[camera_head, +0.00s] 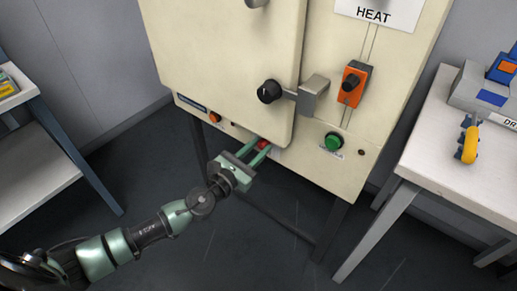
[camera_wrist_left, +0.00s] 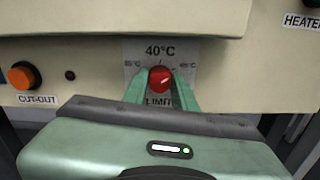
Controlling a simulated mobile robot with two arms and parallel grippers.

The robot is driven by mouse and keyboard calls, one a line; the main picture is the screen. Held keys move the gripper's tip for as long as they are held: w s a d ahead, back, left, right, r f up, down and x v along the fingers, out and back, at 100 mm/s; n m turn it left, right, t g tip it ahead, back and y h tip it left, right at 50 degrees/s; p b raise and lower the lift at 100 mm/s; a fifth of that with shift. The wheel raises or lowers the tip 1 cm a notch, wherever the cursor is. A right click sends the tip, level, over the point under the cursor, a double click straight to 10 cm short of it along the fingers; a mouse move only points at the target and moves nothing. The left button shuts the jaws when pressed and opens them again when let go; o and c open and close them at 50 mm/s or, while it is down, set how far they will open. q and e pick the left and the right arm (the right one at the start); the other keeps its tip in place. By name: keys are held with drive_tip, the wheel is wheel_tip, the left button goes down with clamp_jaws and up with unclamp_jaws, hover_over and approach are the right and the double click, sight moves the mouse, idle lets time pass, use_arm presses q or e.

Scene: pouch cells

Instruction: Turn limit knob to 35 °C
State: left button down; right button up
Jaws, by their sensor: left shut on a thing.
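The red limit knob (camera_wrist_left: 160,78) is on the lower front panel of the cream cabinet (camera_wrist_left: 230,75). In the left wrist view a grey dial plate (camera_wrist_left: 134,53) behind it reads 40°C at the top, with smaller marks at each side and LIMIT below. The knob's pointer direction is too small to tell. My left gripper (camera_wrist_left: 161,85) has a green finger on each side of the knob and is shut on it. In the head view the knob (camera_head: 263,144) shows small between the fingers of my left gripper (camera_head: 262,149). My right gripper is not in view.
An orange CUT-OUT button (camera_wrist_left: 23,76) is left of the dial. The cabinet door with a black handle knob (camera_head: 269,91) hangs just above. A green button (camera_head: 333,141) and an orange HEAT switch (camera_head: 353,85) are to the right. White tables stand at both sides.

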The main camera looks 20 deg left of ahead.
use_arm(q)
drive_tip(key=n, duration=0.3)
drive_tip(key=shift+n+b, duration=0.3)
drive_tip(key=shift+b, duration=0.05)
drive_tip(key=n, duration=0.7)
drive_tip(key=shift+a, duration=0.1)
drive_tip(key=n+p, duration=0.1)
drive_tip(key=n, duration=0.2)
drive_tip(key=shift+n, duration=0.4)
drive_tip(key=shift+n+p, duration=0.3)
drive_tip(key=shift+n, duration=0.1)
drive_tip(key=n+p, duration=0.3)
drive_tip(key=n, duration=0.3)
drive_tip(key=shift+n, duration=0.4)
drive_tip(key=shift+f+n+p, duration=0.15)
drive_tip(key=shift+n+p, duration=0.15)
drive_tip(key=shift+n, duration=0.1)
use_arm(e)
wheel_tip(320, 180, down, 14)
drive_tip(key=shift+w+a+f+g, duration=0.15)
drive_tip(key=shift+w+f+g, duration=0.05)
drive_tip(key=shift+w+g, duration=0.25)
